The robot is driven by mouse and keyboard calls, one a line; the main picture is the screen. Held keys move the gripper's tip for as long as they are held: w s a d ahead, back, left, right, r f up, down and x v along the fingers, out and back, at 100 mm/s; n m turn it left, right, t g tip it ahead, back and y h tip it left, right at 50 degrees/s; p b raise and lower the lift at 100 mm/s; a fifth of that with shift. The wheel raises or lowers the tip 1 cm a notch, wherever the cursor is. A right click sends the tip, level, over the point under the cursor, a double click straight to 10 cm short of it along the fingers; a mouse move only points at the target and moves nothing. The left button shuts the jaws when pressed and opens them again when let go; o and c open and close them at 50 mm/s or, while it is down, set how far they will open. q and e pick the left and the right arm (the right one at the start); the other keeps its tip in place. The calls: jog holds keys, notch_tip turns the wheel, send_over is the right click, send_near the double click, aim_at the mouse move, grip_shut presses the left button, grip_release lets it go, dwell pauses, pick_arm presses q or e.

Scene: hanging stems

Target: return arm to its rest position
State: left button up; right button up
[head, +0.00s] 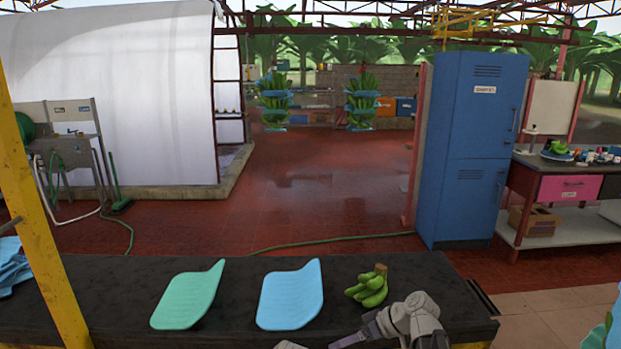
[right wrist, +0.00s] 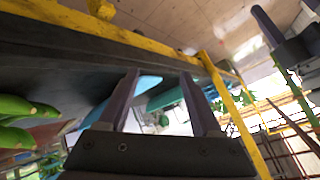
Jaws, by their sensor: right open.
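My right arm (head: 413,318) reaches in at the bottom right of the head view, over the front of the dark table. Its gripper (head: 350,339) points left, low over the table. In the right wrist view the two fingers of my right gripper (right wrist: 160,76) are apart, with nothing held between them. A bunch of green bananas (head: 370,287) lies on the table just behind the arm, apart from the gripper. Green bananas (right wrist: 18,120) also show at the left edge of the right wrist view.
A green curved pad (head: 188,297) and a light blue curved pad (head: 290,294) lie on the dark table (head: 120,278). A yellow post (head: 37,225) stands at the left. A blue locker (head: 475,150) and a side bench are beyond the table. Red floor lies open behind.

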pick_arm(q)
notch_tip(320, 180, up, 8)
jog(key=p, duration=0.6)
jog(key=shift+f, duration=0.2)
pick_arm(e)
jog(key=s+a+m+g+h, duration=0.1)
jog(key=s+m+h, duration=0.1)
jog(key=s+h, duration=0.3)
jog(key=s+a+m+g+h, duration=0.1)
jog(key=s+h, duration=0.4)
jog(key=s, duration=0.7)
jog(key=shift+s+a+r+m+g+h, duration=0.3)
jog(key=shift+a+m, duration=0.1)
